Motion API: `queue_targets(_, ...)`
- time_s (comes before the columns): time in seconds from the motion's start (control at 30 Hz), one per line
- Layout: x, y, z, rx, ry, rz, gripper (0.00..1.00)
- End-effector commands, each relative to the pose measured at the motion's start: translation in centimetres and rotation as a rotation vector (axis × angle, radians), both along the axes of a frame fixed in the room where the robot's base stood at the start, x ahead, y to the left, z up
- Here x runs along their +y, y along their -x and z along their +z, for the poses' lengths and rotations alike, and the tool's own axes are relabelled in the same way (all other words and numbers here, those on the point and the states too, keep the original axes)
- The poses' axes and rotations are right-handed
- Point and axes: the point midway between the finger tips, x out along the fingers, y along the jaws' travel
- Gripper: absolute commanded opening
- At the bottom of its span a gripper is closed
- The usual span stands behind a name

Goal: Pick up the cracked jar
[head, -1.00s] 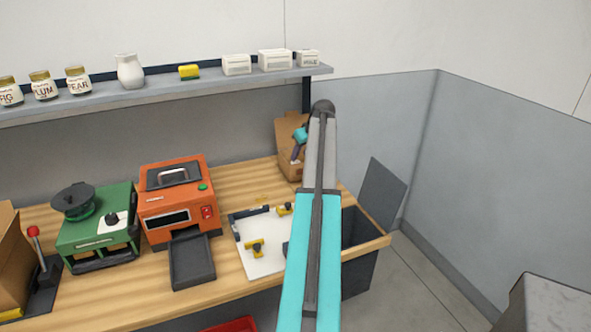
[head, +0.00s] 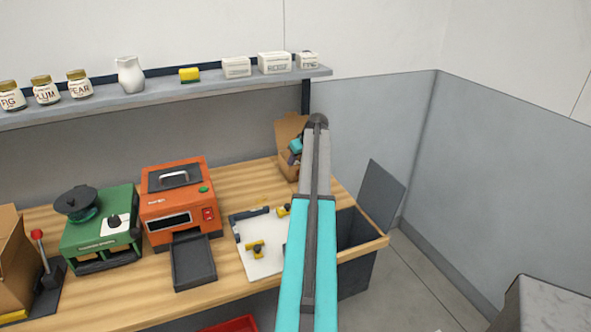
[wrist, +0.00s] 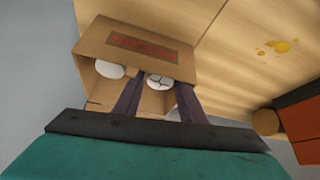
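A cardboard box (head: 288,165) stands at the back right of the bench. In the wrist view the box (wrist: 97,50) is open toward me. A white round top with dark crack-like lines, seemingly the cracked jar (wrist: 159,82), is inside it. A plain white round top (wrist: 110,70) is in the box's left part. My gripper (wrist: 160,88) is open, its two dark fingers on either side of the lined top; I see no clear grip on it. In the head view my gripper (head: 295,148) is at the box, partly hidden by my arm. The jars' lower parts are hidden.
Jars (head: 46,92), a white pitcher (head: 130,73) and boxes (head: 274,63) stand on the shelf above. An orange machine (head: 178,205) and a white board (head: 258,260) with small fittings are on the bench. A dark open bin (head: 355,265) is at the right. A yellow spill (wrist: 282,46) marks the bench.

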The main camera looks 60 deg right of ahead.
Motion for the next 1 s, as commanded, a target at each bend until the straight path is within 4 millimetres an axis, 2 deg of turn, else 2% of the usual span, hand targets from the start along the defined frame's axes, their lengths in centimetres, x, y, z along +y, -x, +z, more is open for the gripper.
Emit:
queue_targets(0.53, 0.04, -0.09, -0.05, 0.000, 0.000, 0.001, 0.37)
queue_targets(0.57, 0.05, -0.11, -0.05, 0.000, 0.000, 0.001, 0.35)
queue_targets(0.73, 0.06, -0.12, -0.04, 0.000, 0.000, 0.001, 0.07)
queue_targets(1.0, 0.06, -0.16, 0.06, -0.001, 0.001, 0.002, 0.07)
